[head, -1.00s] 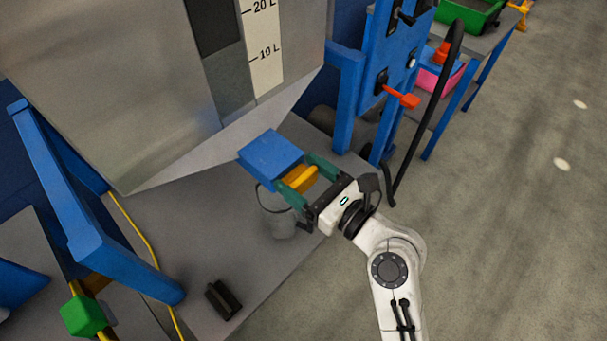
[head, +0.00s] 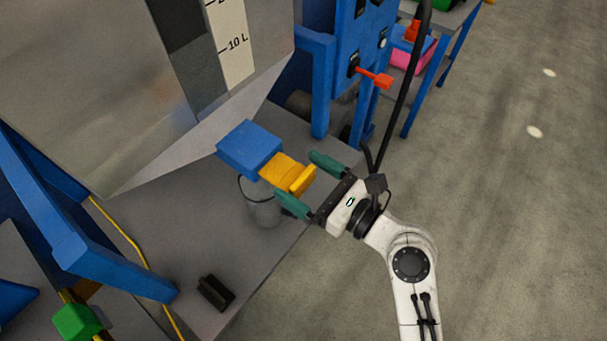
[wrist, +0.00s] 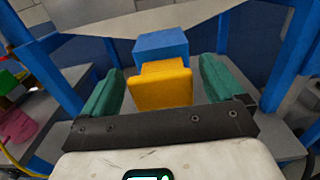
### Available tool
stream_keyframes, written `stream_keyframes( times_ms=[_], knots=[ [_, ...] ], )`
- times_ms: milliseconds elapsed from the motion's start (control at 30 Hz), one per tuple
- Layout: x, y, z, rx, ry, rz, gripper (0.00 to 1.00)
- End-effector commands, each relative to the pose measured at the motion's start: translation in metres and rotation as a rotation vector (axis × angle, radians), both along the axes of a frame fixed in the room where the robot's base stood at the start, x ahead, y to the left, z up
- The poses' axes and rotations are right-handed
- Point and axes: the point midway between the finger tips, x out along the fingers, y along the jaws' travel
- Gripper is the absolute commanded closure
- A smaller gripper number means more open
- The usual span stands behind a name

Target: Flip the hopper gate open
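The hopper (head: 120,80) is a large grey metal bin with a litre scale, at the upper left of the head view. A blue block-shaped gate housing (head: 249,148) sits at its lower outlet, with a yellow gate handle (head: 284,173) sticking out toward my gripper. My gripper (head: 306,184) is open, its green fingers apart, with the yellow handle's outer end at the finger tips. In the wrist view the handle (wrist: 161,86) lies between the two fingers with gaps on both sides, and the blue housing (wrist: 160,46) is behind it.
A dark bracket (head: 215,292) lies on the bench. Blue frame posts (head: 318,85) and a panel with a red lever (head: 376,78) stand behind. Open floor is at right.

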Motion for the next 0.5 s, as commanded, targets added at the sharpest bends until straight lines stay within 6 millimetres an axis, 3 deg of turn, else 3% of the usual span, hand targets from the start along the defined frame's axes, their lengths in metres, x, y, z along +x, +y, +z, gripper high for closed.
stream_keyframes(
  times_ms=[300,500],
  knots=[
    [-0.001,-0.001,0.0,0.002,-0.001,0.0,0.02],
    [-0.017,-0.022,-0.002,0.001,-0.001,-0.003,0.02]
  ],
)
